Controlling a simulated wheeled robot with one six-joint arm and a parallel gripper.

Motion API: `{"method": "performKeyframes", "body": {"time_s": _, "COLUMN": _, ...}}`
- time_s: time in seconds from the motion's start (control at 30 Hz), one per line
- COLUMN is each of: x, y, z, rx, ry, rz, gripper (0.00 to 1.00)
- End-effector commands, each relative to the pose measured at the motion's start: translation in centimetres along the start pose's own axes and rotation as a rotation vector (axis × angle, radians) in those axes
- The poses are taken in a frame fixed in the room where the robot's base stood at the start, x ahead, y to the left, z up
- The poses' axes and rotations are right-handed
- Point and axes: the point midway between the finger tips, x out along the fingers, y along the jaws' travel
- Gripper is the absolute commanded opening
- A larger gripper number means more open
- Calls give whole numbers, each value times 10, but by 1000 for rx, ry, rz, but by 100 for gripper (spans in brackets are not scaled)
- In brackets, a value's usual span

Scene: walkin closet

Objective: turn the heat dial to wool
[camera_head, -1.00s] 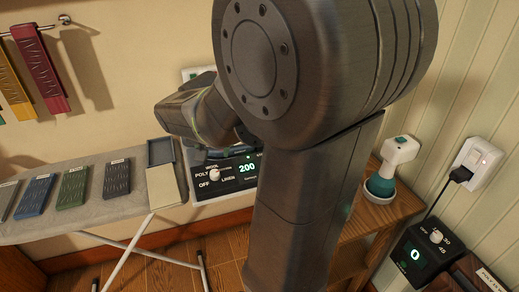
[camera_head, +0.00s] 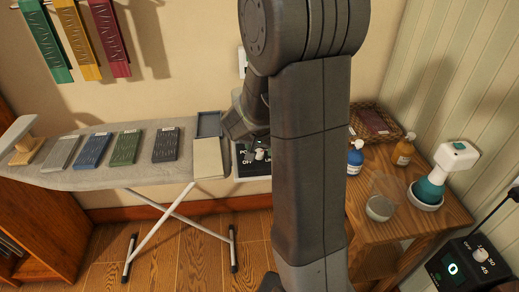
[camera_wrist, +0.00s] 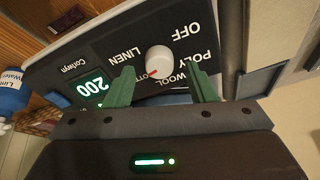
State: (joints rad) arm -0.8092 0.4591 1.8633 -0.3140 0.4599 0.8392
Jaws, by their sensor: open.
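The heat dial (camera_wrist: 159,60) is a round white knob with a red mark on a dark panel (camera_wrist: 90,45), seen upside down in the wrist view. Labels OFF, POLY, WOOL, LINEN and a partly covered COTTON ring it. The red mark points to the lower left, near the covered COTTON label. My gripper (camera_wrist: 161,72) is open, with one green finger on each side of the dial and gaps showing between. In the head view the dial (camera_head: 260,154) is small, and my arm hides much of the panel.
The ironing board (camera_head: 60,178) with several fabric swatches lies left of the panel. At right, a wooden table (camera_head: 440,215) holds a blue bottle (camera_head: 355,158), an amber bottle (camera_head: 403,150), a clear cup (camera_head: 380,207) and a white-green steamer (camera_head: 440,175). A second dial box (camera_head: 470,265) stands lower right.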

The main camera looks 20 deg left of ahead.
Motion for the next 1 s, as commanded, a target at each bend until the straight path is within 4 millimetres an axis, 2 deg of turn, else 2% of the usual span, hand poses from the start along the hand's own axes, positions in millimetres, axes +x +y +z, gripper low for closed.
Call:
{"method": "performKeyframes", "body": {"time_s": 0.13, "x": 9, "y": 0, "z": 0, "rx": 1, "ry": -1, "rz": 0, "gripper": 50}}
{"method": "performKeyframes", "body": {"time_s": 0.47, "x": 11, "y": 0, "z": 0, "rx": 1, "ry": -1, "rz": 0, "gripper": 50}}
{"method": "performKeyframes", "body": {"time_s": 0.6, "x": 11, "y": 0, "z": 0, "rx": 1, "ry": -1, "rz": 0, "gripper": 23}}
{"method": "performKeyframes", "body": {"time_s": 0.7, "x": 11, "y": 0, "z": 0, "rx": 1, "ry": -1, "rz": 0, "gripper": 7}}
{"method": "performKeyframes", "body": {"time_s": 1.0, "x": 11, "y": 0, "z": 0, "rx": -31, "ry": -1, "rz": -4, "gripper": 7}}
